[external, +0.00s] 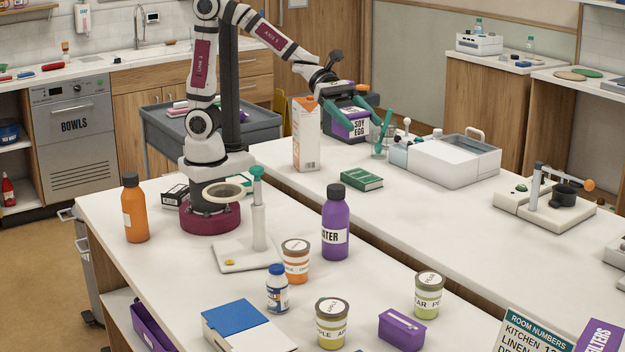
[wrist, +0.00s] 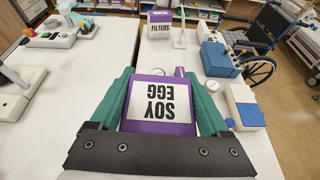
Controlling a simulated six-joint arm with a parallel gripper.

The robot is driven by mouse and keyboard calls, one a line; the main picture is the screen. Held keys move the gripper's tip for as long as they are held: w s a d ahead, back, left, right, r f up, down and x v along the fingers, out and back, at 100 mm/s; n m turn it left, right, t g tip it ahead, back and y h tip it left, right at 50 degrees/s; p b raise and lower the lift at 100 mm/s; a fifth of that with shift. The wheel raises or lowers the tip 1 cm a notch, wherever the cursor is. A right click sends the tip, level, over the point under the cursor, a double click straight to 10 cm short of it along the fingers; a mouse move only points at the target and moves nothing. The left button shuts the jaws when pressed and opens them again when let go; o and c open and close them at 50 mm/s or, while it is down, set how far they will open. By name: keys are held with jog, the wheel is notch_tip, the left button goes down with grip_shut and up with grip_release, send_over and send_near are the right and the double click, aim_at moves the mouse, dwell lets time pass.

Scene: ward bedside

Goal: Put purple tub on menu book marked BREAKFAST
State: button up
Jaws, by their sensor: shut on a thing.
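My gripper (external: 358,122), with teal fingers, is shut on a purple tub (external: 358,127) with a white label reading SOY EGG. It holds the tub up, and the space beneath it is partly hidden. In the wrist view the tub (wrist: 160,105) sits between the two fingers, its label upside down. A small green book (external: 362,181) lies flat on the white counter, below the held tub in the picture; its cover text is too small to read. I cannot make out a book marked BREAKFAST in either view.
A grey-white lidded box (external: 455,162) and a glass beaker (external: 383,148) stand right of the tub. An orange-and-white carton (external: 305,135) stands close on its left. A purple bottle (external: 336,222) and several cups stand nearer.

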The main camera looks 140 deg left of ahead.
jog(key=s+a+f+n+y, duration=0.2)
jog(key=s+a+f, duration=0.2)
jog(key=a, duration=0.4)
jog(key=s+a+f+n+y, duration=0.2)
jog(key=s+a+f, duration=0.25)
jog(key=a, duration=0.45)
jog(key=n+g+y, duration=0.4)
jog(key=n+y, duration=0.1)
jog(key=y, duration=0.1)
send_over(371, 176)
notch_tip(371, 176, down, 8)
notch_tip(371, 176, down, 8)
jog(key=shift+f, duration=0.1)
jog(key=o, duration=1.4)
